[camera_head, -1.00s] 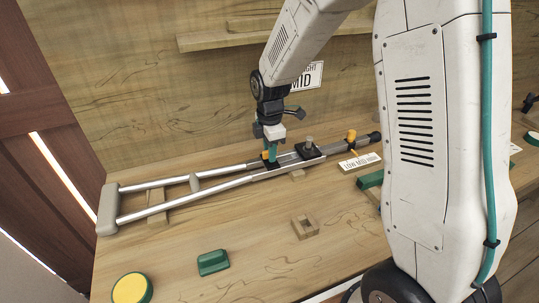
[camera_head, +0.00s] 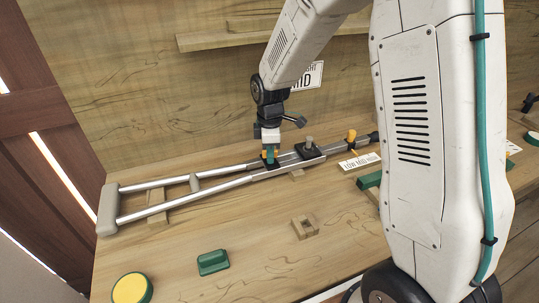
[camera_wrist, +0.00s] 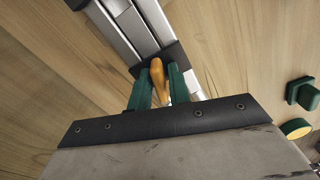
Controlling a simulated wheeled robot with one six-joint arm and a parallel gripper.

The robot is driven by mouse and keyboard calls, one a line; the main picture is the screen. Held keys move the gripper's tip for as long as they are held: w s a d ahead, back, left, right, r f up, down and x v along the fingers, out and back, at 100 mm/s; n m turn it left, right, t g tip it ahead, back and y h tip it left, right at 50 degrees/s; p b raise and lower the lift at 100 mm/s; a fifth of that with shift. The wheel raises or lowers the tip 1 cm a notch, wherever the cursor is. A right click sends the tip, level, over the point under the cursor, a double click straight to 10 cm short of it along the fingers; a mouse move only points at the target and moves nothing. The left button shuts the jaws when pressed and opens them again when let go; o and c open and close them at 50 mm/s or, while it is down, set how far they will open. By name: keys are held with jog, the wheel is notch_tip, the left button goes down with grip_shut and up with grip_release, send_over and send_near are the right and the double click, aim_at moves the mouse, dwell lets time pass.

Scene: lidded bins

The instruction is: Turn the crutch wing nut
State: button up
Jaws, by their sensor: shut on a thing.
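The crutch (camera_head: 160,184) lies on the wooden bench, its grey padded end at the left and its dark tip at the right. The yellow wing nut (camera_wrist: 157,73) shows in the wrist view between the green fingers of my gripper (camera_wrist: 160,88), over a dark block on the crutch. My gripper (camera_head: 270,158) is shut on the wing nut and points down from above. A second yellow knob (camera_head: 351,135) stands farther right along the crutch, near a label (camera_head: 359,162).
A small wooden block with a square hole (camera_head: 305,227), a green block (camera_head: 213,262) and a yellow-topped green disc (camera_head: 131,289) stand on the front of the bench. A wooden shelf (camera_head: 210,41) and a wall sign are behind my arm.

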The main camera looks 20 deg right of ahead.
jog(key=shift+m, duration=0.3)
jog(key=m, duration=0.3)
jog(key=shift+m, duration=0.4)
jog(key=shift+m, duration=2)
jog(key=m, duration=0.4)
jog(key=o, duration=0.6)
jog(key=shift+c, duration=0.2)
